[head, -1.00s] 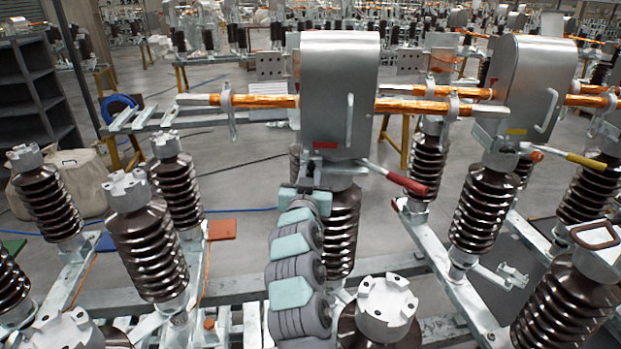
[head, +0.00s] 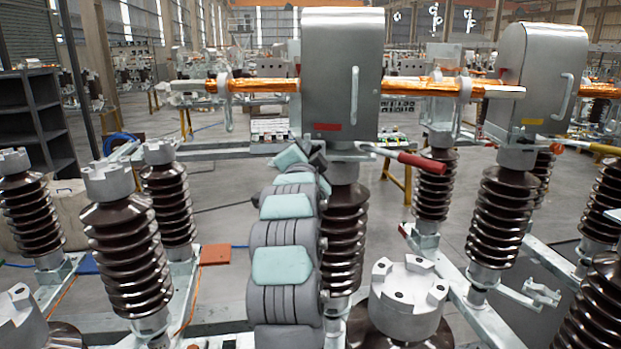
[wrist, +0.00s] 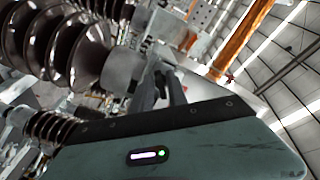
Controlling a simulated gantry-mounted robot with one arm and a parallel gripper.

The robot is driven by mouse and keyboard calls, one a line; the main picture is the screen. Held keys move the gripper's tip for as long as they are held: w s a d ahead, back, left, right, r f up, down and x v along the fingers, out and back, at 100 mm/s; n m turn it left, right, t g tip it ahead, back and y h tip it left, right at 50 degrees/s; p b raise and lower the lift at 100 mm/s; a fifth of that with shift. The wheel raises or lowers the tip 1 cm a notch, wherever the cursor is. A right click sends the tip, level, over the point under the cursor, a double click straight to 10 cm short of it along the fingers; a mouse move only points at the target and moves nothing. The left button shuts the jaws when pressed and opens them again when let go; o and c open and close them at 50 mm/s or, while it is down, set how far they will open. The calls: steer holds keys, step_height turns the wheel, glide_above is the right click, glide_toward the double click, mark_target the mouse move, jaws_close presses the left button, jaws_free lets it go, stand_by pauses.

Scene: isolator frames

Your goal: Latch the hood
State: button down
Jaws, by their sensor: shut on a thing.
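The grey metal hood (head: 343,75) with a red label and a vertical handle stands closed-sided on a brown ribbed insulator in the head view. A red-handled lever (head: 421,160) sticks out to the right from just below its base. My gripper (head: 318,153) is at the left of the hood's base, at the end of my padded arm. In the wrist view my gripper's dark fingers (wrist: 160,92) are close together, shut on a small grey part by the insulator's metal cap. The fingertips and that part are partly hidden, so I cannot tell whether it is the latch.
A copper-coloured bar (head: 262,86) runs beside the hood. A second hood (head: 540,75) with a yellow label stands right. Ribbed insulators (head: 130,240) flank my arm left, and a metal-capped one (head: 408,300) stands near right. Grey floor shows between the frames.

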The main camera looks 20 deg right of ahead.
steer(key=m+b, duration=0.6)
steer(key=m, duration=0.1)
steer(key=shift+r, duration=0.1)
steer(key=shift+r+m+b, duration=0.1)
steer(key=shift+m+b, duration=0.2)
steer(key=shift+m, duration=0.1)
stand_by(0.3)
steer(key=c, duration=1.3)
jaws_free()
steer(key=shift+c, duration=0.2)
steer(key=shift+a, duration=0.1)
steer(key=p+v, duration=0.1)
steer(key=v, duration=0.9)
steer(key=shift+s, duration=0.3)
